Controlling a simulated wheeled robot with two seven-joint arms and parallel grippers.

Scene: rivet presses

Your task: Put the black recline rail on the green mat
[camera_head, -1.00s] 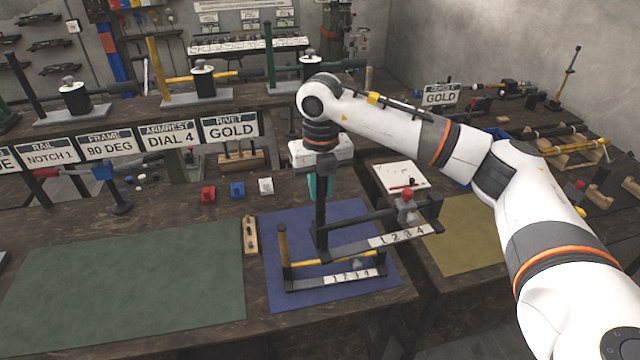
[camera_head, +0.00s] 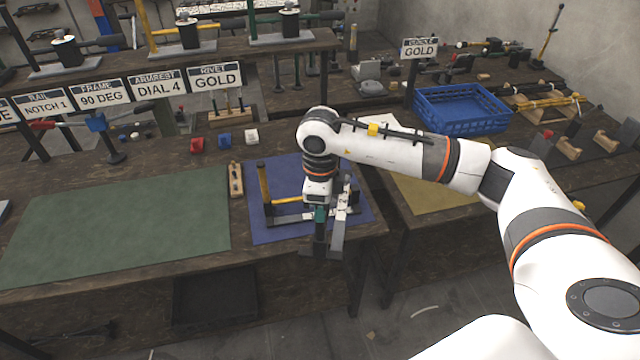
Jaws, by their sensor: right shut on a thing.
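The black recline rail (camera_head: 336,240) hangs in my right gripper (camera_head: 320,213), with its pale numbered strip turned nearly end-on. The gripper is shut on it over the front right of the blue mat (camera_head: 262,228), near the table's front edge. The gripper and arm hide part of the rail. The green mat (camera_head: 120,225) lies flat and bare to the left of the blue mat. My left gripper is not in view.
A yellow-posted rail (camera_head: 264,184) stands on the blue mat, just behind and left of the held rail. A small wooden block (camera_head: 236,180) lies between the mats. Red (camera_head: 197,145), blue and white blocks sit behind. A blue crate (camera_head: 462,110) stands at right.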

